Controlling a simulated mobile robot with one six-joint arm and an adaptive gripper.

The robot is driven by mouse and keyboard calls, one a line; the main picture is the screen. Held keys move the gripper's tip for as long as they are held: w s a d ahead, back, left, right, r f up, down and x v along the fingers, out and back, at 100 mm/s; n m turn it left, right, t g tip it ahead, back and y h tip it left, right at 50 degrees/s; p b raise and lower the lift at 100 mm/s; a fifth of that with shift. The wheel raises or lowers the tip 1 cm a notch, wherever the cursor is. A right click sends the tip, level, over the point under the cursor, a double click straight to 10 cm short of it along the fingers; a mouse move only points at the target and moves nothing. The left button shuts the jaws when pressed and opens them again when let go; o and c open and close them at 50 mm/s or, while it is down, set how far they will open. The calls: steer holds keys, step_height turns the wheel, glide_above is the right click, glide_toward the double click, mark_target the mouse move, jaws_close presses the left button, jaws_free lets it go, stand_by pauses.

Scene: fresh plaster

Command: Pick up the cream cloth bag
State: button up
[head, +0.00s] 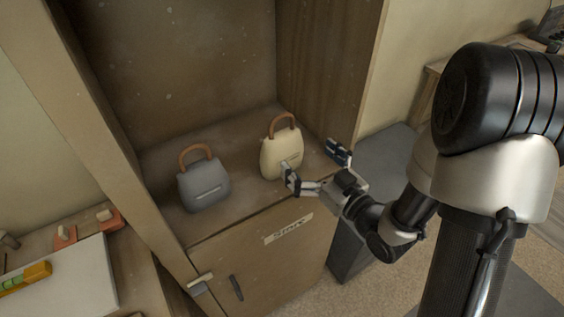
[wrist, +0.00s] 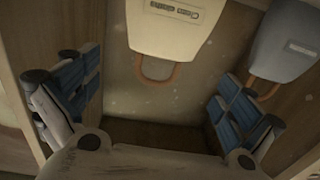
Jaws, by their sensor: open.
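The cream cloth bag (head: 280,153) stands upright on the cabinet shelf at the right, with a tan handle on top. It also shows in the wrist view (wrist: 172,38), upside down, with a printed label and its handle pointing down the picture. My gripper (head: 312,168) is open and empty at the front of the shelf, close to the bag's front right side. In the wrist view its blue-padded fingers (wrist: 160,98) are spread wide, and the bag's body is at the top of the picture. I cannot tell whether a finger touches the bag.
A grey bag (head: 204,186) with a tan handle stands left of the cream bag on the same shelf (head: 243,201). The cabinet's right wall (head: 325,75) rises close beside my gripper. A labelled door (head: 262,262) is below. A workbench (head: 70,270) with tools is at the left.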

mark_target(286, 140)
steer(key=x, duration=0.5)
steer(key=shift+a, duration=0.1)
steer(key=x, duration=0.5)
steer(key=shift+a+f+b, duration=0.1)
steer(key=shift+f+b, duration=0.2)
steer(key=shift+c, duration=0.2)
steer(key=shift+s, duration=0.1)
steer(key=c, duration=1.3)
steer(key=shift+c, duration=0.6)
steer(key=shift+r, duration=0.2)
